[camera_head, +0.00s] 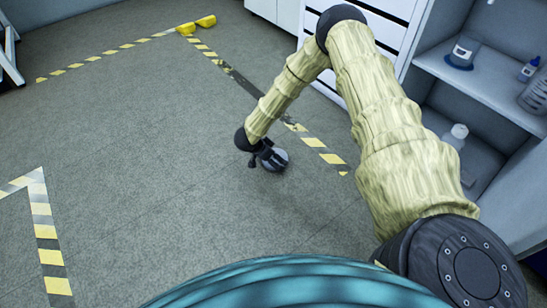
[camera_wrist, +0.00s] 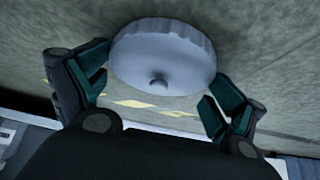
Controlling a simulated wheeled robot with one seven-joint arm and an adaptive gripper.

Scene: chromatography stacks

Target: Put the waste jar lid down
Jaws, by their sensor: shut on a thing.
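In the head view my gripper (camera_head: 268,157) holds the lid out over the grey floor. The pads' exact contact with the rim is partly hidden.
A grey shelf unit (camera_head: 485,85) at the right holds several bottles, including a dark jar with a white label (camera_head: 462,53). White drawers (camera_head: 385,35) stand behind my arm. Yellow striped tape (camera_head: 322,150) marks the floor. Open floor (camera_head: 140,150) lies at the left.

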